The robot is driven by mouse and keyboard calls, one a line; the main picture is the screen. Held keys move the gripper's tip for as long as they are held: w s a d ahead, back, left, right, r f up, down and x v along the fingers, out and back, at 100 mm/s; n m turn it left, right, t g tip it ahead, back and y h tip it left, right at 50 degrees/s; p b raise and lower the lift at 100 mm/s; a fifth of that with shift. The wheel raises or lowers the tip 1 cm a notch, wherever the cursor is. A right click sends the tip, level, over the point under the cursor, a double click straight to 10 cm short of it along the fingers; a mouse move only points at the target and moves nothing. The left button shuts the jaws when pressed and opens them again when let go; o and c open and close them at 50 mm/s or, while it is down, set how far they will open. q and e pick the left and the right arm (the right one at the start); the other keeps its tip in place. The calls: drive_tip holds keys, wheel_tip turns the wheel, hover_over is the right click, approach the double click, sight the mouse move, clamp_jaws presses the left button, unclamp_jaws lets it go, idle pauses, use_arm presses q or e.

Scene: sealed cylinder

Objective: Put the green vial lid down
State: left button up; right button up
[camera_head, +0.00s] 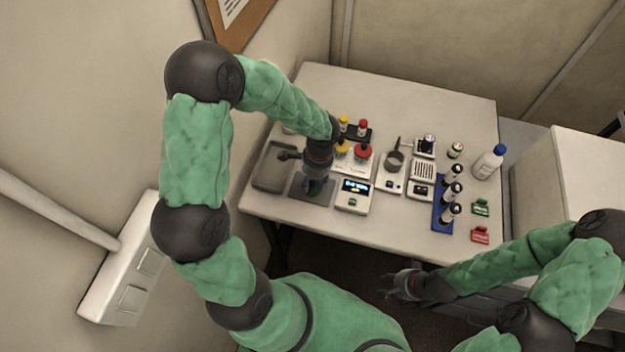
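My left gripper (314,187) points down over a dark square mat (298,193) at the table's front left. A small dark green patch shows at its fingertips; this may be the green vial lid, but it is too small and too hidden to be sure. Whether the fingers are open or shut on it cannot be made out. My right gripper (390,286) is in front of the table's front edge, away from all objects, and its fingers are too small and dark to read.
On the table (400,100) are a grey tray (270,172), a scale with a lit display (354,195), a device with yellow and red knobs (352,160), a blue rack (440,220) with dark vials, red (480,235) and green (480,207) items, and a white bottle (489,163). The back is clear.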

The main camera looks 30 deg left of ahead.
sight(317, 185)
use_arm(q)
drive_tip(key=shift+w+r, duration=0.1)
drive_tip(key=shift+r, duration=0.4)
wheel_tip(317, 185, up, 11)
drive_tip(key=d+p, duration=0.1)
drive_tip(key=p, duration=0.1)
drive_tip(key=shift+w+r, duration=0.15)
drive_tip(key=shift+w, duration=0.3)
